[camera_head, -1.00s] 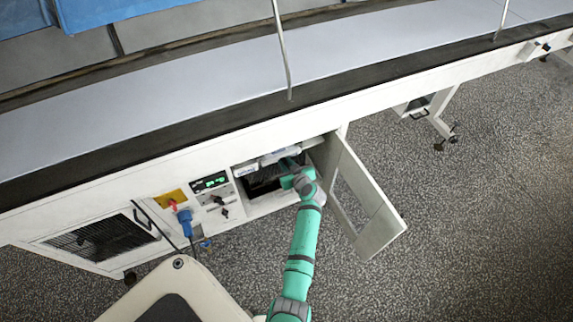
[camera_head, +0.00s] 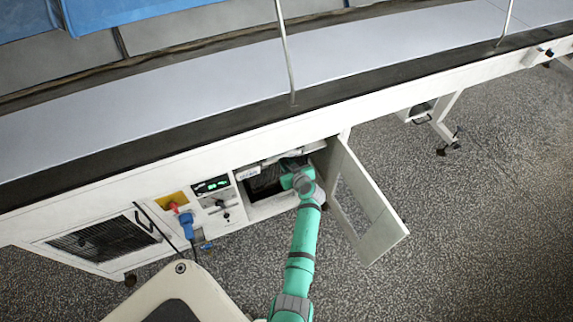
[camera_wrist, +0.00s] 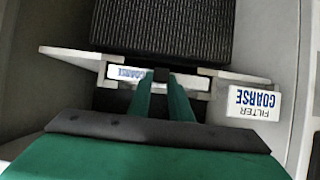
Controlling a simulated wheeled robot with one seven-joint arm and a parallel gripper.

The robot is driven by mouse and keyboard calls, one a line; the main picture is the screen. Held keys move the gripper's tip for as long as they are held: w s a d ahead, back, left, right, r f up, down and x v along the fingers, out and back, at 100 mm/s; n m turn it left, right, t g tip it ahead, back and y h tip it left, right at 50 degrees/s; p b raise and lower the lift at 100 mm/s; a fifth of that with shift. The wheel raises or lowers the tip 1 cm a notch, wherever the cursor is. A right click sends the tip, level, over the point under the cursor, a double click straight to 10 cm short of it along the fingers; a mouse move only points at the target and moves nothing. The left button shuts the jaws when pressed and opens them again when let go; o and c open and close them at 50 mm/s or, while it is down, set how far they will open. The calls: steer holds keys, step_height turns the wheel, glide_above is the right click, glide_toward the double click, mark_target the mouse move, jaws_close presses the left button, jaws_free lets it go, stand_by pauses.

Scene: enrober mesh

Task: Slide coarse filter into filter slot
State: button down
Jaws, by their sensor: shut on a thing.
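The coarse filter (camera_wrist: 166,30) shows in the wrist view as a dark ribbed panel with a pale front edge, upside down in the picture. A partly covered label on that edge reads COARSE. My gripper (camera_wrist: 161,82) is shut on the middle of this front edge; its fingertips hide part of it. A white plate (camera_wrist: 75,56) stretches to both sides of the edge, and a FILTER COARSE label (camera_wrist: 254,103) sits at the right. In the head view my gripper (camera_head: 297,178) is at the open cabinet compartment (camera_head: 270,207). I cannot tell how deep the filter sits.
An open cabinet door (camera_head: 372,215) stands to the right of my arm. Left of the compartment are a control panel (camera_head: 217,203), a blue plug (camera_head: 187,223) and a vent grille (camera_head: 103,241). The conveyor (camera_head: 210,92) runs above.

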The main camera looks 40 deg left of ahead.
steer(key=shift+w+a, duration=0.3)
steer(key=shift+a, duration=0.4)
steer(key=c, duration=1.5)
jaws_free()
steer(key=shift+c, duration=0.2)
steer(key=shift+d, duration=0.1)
steer(key=v, duration=1)
steer(key=shift+d+r, duration=0.2)
steer(key=shift+d, duration=0.1)
steer(key=shift+s, duration=0.15)
